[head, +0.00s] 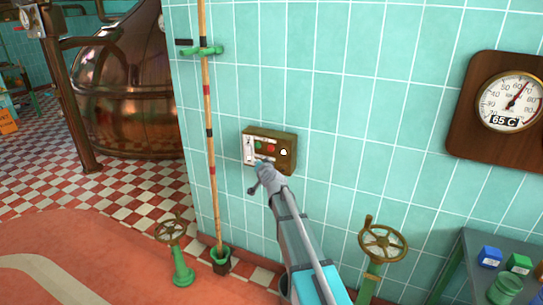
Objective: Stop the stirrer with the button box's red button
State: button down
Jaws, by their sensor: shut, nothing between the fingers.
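The button box (289,139) is a small brown box on the turquoise tiled wall, in the middle of the head view. A pale label is on its left part. The red button (271,148) sits near the middle of its face, with a green button (258,144) to its left and a white spot (284,152) to its right. My gripper (260,165) is shut and empty, at the lower left edge of the box in the picture, below the red button. I cannot tell whether it touches the box. The stirrer is not visible.
A bamboo pole (209,130) stands left of the box, held by a green bracket (200,51). Handwheel valves stand at lower left (171,232) and lower right (382,244). A dial gauge (510,101) hangs at right above a grey table (465,265). A copper kettle (130,100) stands back left.

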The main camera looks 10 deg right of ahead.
aim_at(269, 150)
jog(key=shift+w+d+r, duration=0.1)
jog(key=shift+w+d, duration=0.05)
jog(key=shift+w, duration=0.1)
dwell(0.3)
jog(key=w+d, duration=0.1)
jog(key=w, duration=0.1)
jog(key=w+d, duration=0.4)
jog(key=w, duration=0.1)
dwell(0.6)
jog(key=shift+w+d, duration=0.6)
jog(key=shift+w, duration=0.25)
dwell(2.5)
jog(key=shift+s+a, duration=0.1)
jog(key=shift+s, duration=0.05)
jog(key=shift+s+a, duration=0.45)
jog(key=shift+s, duration=0.15)
dwell(0.5)
jog(key=shift+s+a, duration=0.75)
jog(key=shift+s, duration=0.3)
jog(key=shift+s+a, duration=0.7)
jog(key=shift+s, duration=0.3)
